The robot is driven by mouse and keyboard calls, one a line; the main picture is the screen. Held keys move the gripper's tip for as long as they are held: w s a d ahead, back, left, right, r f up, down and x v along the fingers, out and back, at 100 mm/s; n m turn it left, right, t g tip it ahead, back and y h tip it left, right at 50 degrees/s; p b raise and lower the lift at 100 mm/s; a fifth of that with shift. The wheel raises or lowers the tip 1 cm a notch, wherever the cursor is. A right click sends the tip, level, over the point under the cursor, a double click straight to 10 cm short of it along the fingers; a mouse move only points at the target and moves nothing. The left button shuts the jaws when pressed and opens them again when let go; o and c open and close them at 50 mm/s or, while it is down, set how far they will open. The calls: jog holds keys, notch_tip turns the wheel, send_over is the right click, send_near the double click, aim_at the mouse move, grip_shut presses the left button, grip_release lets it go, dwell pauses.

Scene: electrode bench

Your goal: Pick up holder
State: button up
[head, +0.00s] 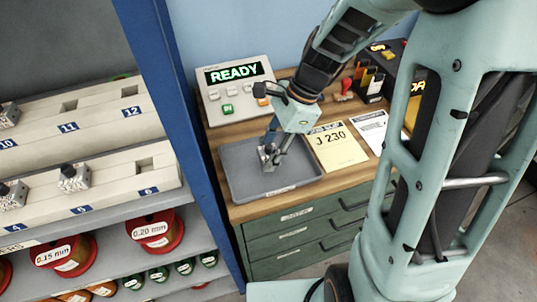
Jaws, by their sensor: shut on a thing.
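My gripper (272,150) is over the grey tray (243,182) on the wooden bench, pointing down. Its fingers are shut on a small metallic holder (267,155), which is partly hidden by the fingers. I cannot tell whether the holder touches the tray floor or is a little above it. Similar holders sit on the shelf rack at the left, one (74,177) near slot 5 and others at the left edge by the labels 10 and 4.
A console (236,88) reading READY stands behind the tray. A yellow slip (337,148) marked J 230 and a white sheet (371,131) lie to its right. A blue shelf post (185,120) stands close on the left. Wire spools (155,230) sit below the rack.

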jog(key=shift+r, duration=0.15)
grip_shut()
jog(key=shift+r+p, duration=0.85)
jog(key=shift+p, duration=0.15)
jog(key=s+d+r+p, duration=0.9)
jog(key=s+r+p, duration=0.1)
jog(key=r, duration=0.1)
jog(key=shift+d, duration=0.25)
jog(key=shift+s, duration=0.1)
